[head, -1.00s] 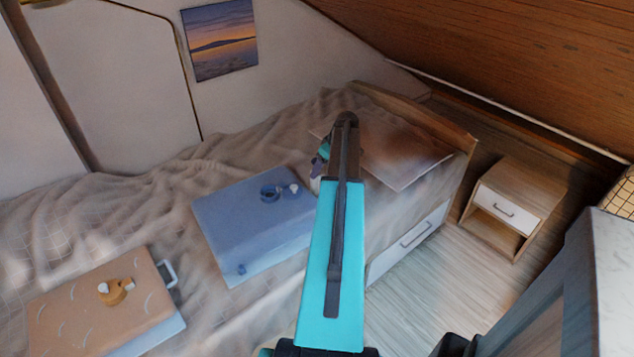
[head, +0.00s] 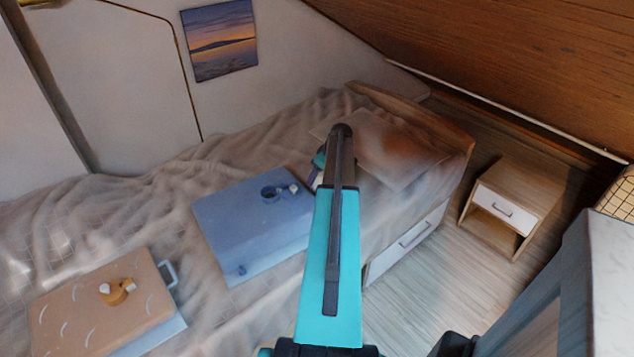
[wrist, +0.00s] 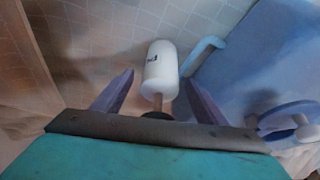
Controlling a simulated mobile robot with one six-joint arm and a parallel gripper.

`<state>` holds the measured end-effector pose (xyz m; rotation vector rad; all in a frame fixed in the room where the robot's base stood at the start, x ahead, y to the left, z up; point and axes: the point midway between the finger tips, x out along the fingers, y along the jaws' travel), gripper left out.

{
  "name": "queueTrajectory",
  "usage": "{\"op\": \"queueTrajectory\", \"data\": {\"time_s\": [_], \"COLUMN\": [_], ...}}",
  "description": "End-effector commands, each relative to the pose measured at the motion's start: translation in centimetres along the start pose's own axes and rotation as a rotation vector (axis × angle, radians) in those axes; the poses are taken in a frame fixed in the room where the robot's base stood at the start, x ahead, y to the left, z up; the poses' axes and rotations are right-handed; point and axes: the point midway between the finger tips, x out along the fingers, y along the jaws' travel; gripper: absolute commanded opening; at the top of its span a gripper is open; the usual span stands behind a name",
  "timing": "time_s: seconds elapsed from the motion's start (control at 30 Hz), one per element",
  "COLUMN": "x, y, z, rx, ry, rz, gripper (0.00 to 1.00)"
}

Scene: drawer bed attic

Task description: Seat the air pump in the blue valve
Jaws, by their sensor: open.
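The white rounded cylinder, which looks like the air pump (wrist: 160,68), lies in the wrist view between my fingers. A tan stem and a dark part show at its near end. My gripper (wrist: 158,82) is open, one purple finger on each side of the pump, with gaps visible. In the head view my arm hides the pump and most of the gripper. The blue valve (head: 269,193) sits on top of the blue slab (head: 235,225), a small white cap beside it. The valve also shows at the lower right of the wrist view (wrist: 272,122).
A brown slab (head: 75,310) with an orange valve (head: 115,293) and a handle lies at the left of the bed (head: 215,305). A pillow (head: 400,150) lies at the headboard. A nightstand (head: 515,205) stands right of the bed. The sloped ceiling hangs at upper right.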

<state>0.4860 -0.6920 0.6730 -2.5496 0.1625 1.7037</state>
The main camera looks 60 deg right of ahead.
Motion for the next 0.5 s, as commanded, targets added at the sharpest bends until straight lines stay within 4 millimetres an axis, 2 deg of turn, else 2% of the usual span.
{"op": "queueTrajectory", "data": {"time_s": [0.2, 0.5], "x": [2.0, 2.2], "y": [0.0, -0.1], "z": [-0.1, -0.1], "rx": [-0.001, -0.002], "ry": [0.000, 0.000], "rz": [-0.001, 0.000], "gripper": [0.66, 0.66]}}
